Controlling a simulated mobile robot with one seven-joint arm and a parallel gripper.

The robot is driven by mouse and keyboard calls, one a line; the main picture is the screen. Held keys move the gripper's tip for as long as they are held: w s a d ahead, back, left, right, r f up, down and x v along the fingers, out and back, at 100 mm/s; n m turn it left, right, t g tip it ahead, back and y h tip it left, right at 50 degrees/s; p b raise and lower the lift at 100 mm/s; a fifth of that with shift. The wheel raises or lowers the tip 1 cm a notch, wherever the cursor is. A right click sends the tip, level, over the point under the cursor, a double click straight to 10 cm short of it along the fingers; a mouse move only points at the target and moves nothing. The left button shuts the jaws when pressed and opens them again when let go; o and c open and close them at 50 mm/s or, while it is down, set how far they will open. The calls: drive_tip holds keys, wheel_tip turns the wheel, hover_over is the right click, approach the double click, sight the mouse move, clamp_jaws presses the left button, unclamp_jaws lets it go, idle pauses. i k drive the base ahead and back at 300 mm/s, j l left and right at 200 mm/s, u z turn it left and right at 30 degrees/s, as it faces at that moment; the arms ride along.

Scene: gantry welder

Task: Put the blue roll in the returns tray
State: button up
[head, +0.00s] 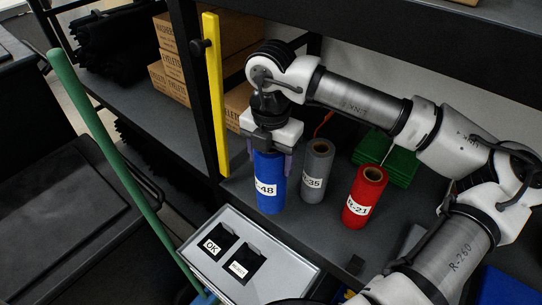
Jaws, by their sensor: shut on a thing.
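The blue roll (270,193) stands upright on the dark shelf, with a white label ending in 48. My gripper (270,160) points down over it and is shut on its upper part, one finger on each side. The roll's top is hidden by the gripper. I cannot tell whether its base touches the shelf. A grey box (300,262) in front has two dark openings, with one label reading OK and the other too small to read surely. I cannot tell which part is the returns tray.
A grey roll (317,172) and a red roll (365,198) stand right of the blue one. Green pads (386,158) lie behind them. A yellow upright bar (215,95) and cardboard boxes (172,75) are at left. A green pole (120,165) leans across the left front.

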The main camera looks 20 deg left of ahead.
sight(278, 287)
drive_tip(key=k+l, duration=0.15)
drive_tip(key=k, duration=0.3)
drive_tip(key=k+l, duration=0.1)
drive_tip(key=k, duration=0.35)
drive_tip(key=k+l, duration=0.15)
drive_tip(key=k, duration=0.3)
